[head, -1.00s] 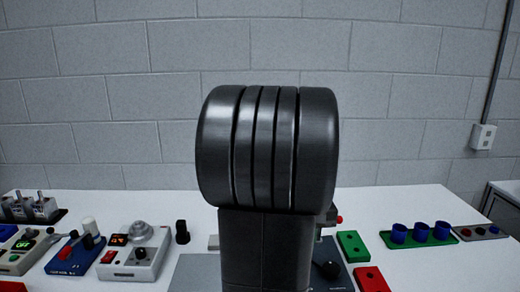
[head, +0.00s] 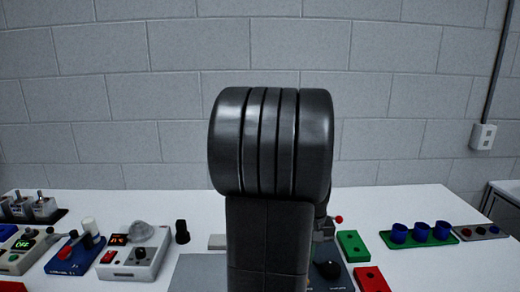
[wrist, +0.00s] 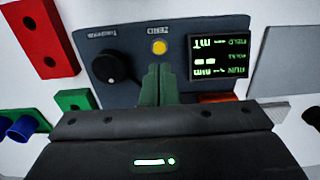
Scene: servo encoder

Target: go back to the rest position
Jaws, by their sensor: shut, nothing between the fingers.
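My gripper (wrist: 155,84) shows in the wrist view with its two dark green fingers closed together and nothing between them. It is over a dark grey control panel (wrist: 128,75). The panel has a black knob (wrist: 111,67), a yellow button (wrist: 159,47) just beyond the fingertips, and a lit screen (wrist: 219,57) with green text. I cannot tell whether the fingertips touch the panel. In the head view my own arm hides the gripper and most of the panel; the black knob (head: 328,269) shows at the arm's right.
On the white table (head: 400,200), a green block (head: 352,246) and a red block (head: 371,280) lie right of the panel. Farther right is a green tray with blue cups (head: 422,233). A white device (head: 134,254) and a blue device (head: 75,256) stand at left.

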